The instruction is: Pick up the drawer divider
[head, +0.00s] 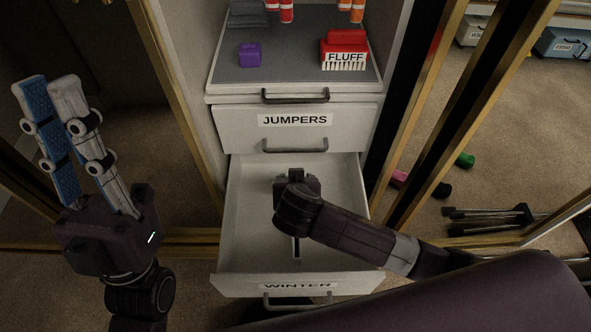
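The open bottom drawer, labelled WINTER (345,262), holds a narrow pale upright strip with a dark edge (297,248). It looks like the drawer divider, but my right arm covers most of it. My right gripper (297,184) is inside the drawer, pointing down and away. Its fingers are hidden by its own hand and wrist, so I cannot tell whether it holds the divider. My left gripper (50,88) is raised at the far left, well away from the drawer, with its fingers apart and nothing between them.
Above is a shut drawer labelled JUMPERS (350,135). The shelf over it carries a purple block (250,55) and a red brush labelled FLUFF (345,52). Gold-edged frames (180,100) flank the cabinet.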

